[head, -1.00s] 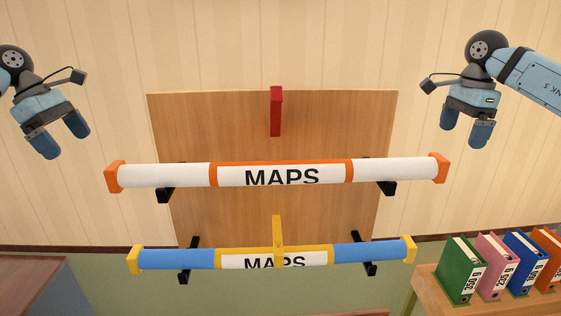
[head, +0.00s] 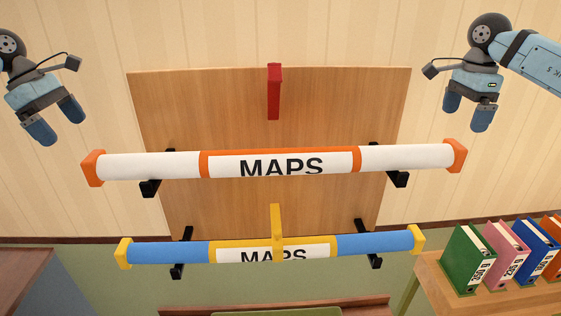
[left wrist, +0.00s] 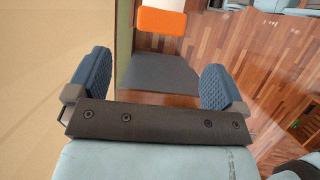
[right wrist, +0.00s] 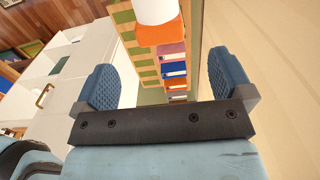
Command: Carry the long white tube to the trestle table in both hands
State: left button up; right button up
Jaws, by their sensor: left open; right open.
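The long white tube (head: 400,158) with orange bands, orange end caps and a MAPS label lies level on two black brackets on a wooden wall board. My left gripper (head: 56,128) is open and empty, above and left of the tube's left end. My right gripper (head: 466,118) is open and empty, above the tube's right end. In the left wrist view an orange end cap (left wrist: 161,21) shows beyond the open fingers (left wrist: 158,88). In the right wrist view an orange end cap (right wrist: 160,32) shows beyond the open fingers (right wrist: 163,88). No trestle table can be made out for certain.
A blue tube (head: 375,243) with yellow bands rests on lower brackets, with a yellow upright piece (head: 277,226) in front. A red block (head: 274,92) sticks out above the white tube. Colored binders (head: 467,262) stand on a wooden shelf (head: 434,270) at lower right.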

aim_at(88, 155)
pick_arm(q)
jog(key=x, duration=1)
jog(key=shift+s+d+f, duration=0.1)
jog(key=shift+f, duration=0.05)
pick_arm(e)
notch_tip(88, 155, down, 10)
jog(key=shift+s+f, duration=0.1)
jog(key=shift+f, duration=0.05)
pick_arm(q)
jog(key=shift+c, duration=0.2)
pick_arm(e)
jog(key=shift+c, duration=0.2)
pick_arm(q)
jog(key=c, duration=1.8)
pick_arm(e)
jog(key=c, duration=1.8)
